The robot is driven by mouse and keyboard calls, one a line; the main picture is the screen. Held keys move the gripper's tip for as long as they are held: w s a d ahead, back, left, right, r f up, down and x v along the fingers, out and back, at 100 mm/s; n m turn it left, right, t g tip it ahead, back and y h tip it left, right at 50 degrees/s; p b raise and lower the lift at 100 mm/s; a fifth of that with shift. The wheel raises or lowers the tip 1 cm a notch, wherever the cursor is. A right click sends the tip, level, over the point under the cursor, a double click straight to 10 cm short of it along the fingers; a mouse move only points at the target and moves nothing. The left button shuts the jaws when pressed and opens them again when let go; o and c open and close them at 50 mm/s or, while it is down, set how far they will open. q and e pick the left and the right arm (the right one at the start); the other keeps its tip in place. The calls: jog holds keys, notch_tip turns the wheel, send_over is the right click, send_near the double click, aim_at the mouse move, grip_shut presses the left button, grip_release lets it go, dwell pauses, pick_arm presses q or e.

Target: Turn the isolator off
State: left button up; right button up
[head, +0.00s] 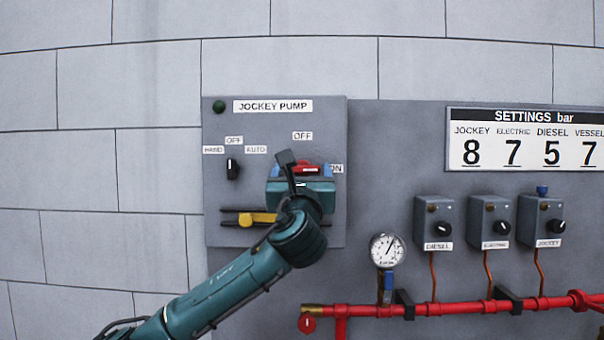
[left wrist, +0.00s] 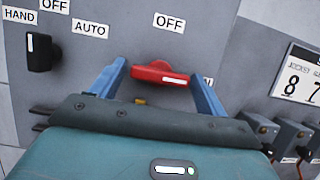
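The isolator is a red rotary handle (head: 306,168) on the grey jockey pump panel (head: 225,190). In the left wrist view the red handle (left wrist: 160,74) lies nearly horizontal. Its white mark is at the right end, toward the partly hidden ON label (head: 337,169); the OFF label (head: 302,136) is above it. My left gripper (head: 301,171) is in front of the handle. In the left wrist view its blue fingers (left wrist: 157,78) are open, one at each end of the handle; I cannot tell whether they touch it. My right gripper is not in view.
A black HAND/OFF/AUTO selector (head: 233,169) is left of the isolator, with a green lamp (head: 219,106) above. A yellow part on dark bars (head: 257,218) is below. A gauge (head: 387,250), red pipe (head: 450,307) and several knob boxes are to the right.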

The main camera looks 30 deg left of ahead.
pick_arm(q)
jog(key=c, duration=0.7)
jog(key=shift+n+g+y, duration=0.3)
jog(key=shift+n, duration=0.2)
jog(key=n+g+y, duration=0.1)
jog(key=n, duration=0.1)
jog(key=n+y, duration=0.1)
jog(key=n, duration=0.2)
jog(key=shift+d+g, duration=0.15)
jog(key=shift+g, duration=0.25)
jog(key=n+g, duration=0.1)
jog(key=n, duration=0.2)
jog(key=n+g+y, duration=0.1)
jog(key=n, duration=0.2)
jog(key=shift+w+d+r+n+g, duration=0.1)
jog(key=shift+w+n+g, duration=0.05)
jog(key=shift+n+g, duration=0.15)
jog(key=n+g, duration=0.1)
jog(key=n, duration=0.2)
jog(key=n+g, duration=0.1)
jog(key=n, duration=0.2)
jog(key=shift+d+r+g+p, duration=0.1)
jog(key=shift+g+p, duration=0.3)
jog(key=shift+r+n+g+h+p, duration=0.1)
jog(key=shift+n+g+h+p, duration=0.3)
jog(key=shift+n, duration=1.5)
jog(key=o, duration=1)
